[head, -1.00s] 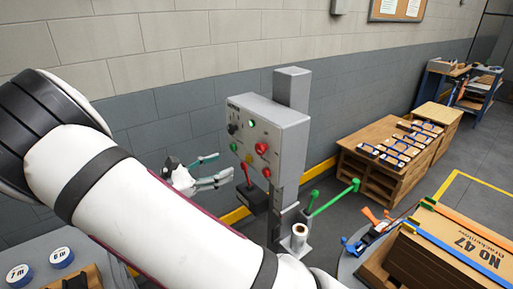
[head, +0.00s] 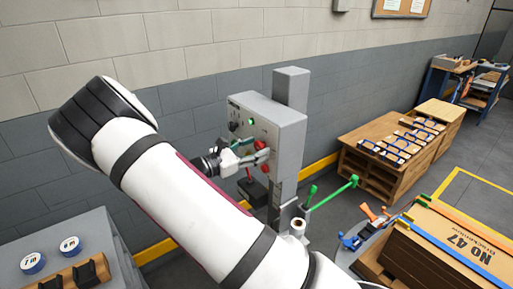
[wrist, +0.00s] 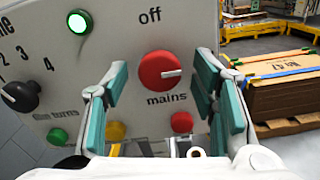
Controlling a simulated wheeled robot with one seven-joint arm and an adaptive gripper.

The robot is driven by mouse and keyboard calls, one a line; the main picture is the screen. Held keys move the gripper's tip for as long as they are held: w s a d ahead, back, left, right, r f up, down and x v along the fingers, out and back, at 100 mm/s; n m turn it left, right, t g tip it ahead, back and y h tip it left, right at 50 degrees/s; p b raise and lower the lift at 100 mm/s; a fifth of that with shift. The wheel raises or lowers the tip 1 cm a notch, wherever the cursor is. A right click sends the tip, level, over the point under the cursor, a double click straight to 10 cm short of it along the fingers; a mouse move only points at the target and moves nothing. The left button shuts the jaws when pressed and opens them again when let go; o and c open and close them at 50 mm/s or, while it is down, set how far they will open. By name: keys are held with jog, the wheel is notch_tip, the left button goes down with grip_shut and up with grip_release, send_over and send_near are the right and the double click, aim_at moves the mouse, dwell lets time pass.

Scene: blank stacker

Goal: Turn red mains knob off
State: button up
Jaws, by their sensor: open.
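The red mains knob (wrist: 160,71) is on the grey control panel (wrist: 205,22), with "off" printed above it and "mains" below. Its pale pointer line points right in the wrist view. My gripper (wrist: 160,90) is open, its teal-padded fingers standing left and right of the knob, apart from it in the picture. In the head view my gripper (head: 250,152) is close in front of the panel (head: 285,122), and it partly hides the red knob (head: 262,146).
The panel also carries a lit green lamp (wrist: 79,22), a black dial (wrist: 20,95), a green button (wrist: 57,136), a yellow button (wrist: 116,130) and a smaller red button (wrist: 181,122). A green-handled lever (head: 335,193) sticks out right of the panel's post.

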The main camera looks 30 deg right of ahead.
jog(key=shift+d, duration=0.2)
jog(key=c, duration=1.2)
